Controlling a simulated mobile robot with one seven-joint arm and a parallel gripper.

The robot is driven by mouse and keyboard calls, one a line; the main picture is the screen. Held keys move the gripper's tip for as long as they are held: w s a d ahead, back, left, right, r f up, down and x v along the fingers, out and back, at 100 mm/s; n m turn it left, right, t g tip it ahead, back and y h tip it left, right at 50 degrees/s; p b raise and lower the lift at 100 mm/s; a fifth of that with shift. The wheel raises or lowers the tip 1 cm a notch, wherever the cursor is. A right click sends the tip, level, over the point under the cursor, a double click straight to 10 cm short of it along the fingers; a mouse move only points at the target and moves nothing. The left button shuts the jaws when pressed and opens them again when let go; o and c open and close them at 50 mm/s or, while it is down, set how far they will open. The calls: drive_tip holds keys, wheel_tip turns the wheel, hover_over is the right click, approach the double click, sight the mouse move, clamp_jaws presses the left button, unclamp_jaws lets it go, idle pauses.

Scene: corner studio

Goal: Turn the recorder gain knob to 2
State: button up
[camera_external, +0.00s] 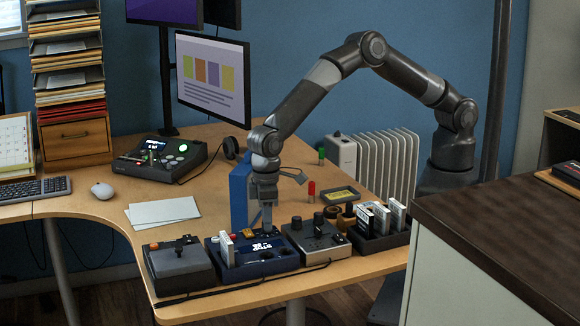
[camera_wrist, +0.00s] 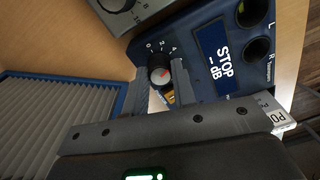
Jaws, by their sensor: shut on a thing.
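The recorder (camera_external: 258,262) is a dark blue box at the desk's front edge, among other devices. In the wrist view its blue panel (camera_wrist: 192,24) shows a display reading "STOP" and "-dB". The mark's exact reading is hard to tell. My gripper (camera_wrist: 160,84) is shut on the knob, one finger on each side. In the external view my gripper (camera_external: 267,222) points down over the recorder, and the knob is hidden there.
A blue-framed pleated panel (camera_wrist: 60,110) stands close behind my gripper. A cartridge holder (camera_external: 378,240) is farther right. Paper sheets (camera_external: 163,212) lie on open desk.

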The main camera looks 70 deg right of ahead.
drive_tip(key=n, duration=0.3)
drive_tip(key=shift+n, duration=1.9)
drive_tip(key=o, duration=1)
wheel_tip(320, 180, up, 11)
drive_tip(key=shift+w+f, duration=0.1)
drive_tip(key=shift+w, duration=0.05)
drive_tip(key=shift+d, duration=0.1)
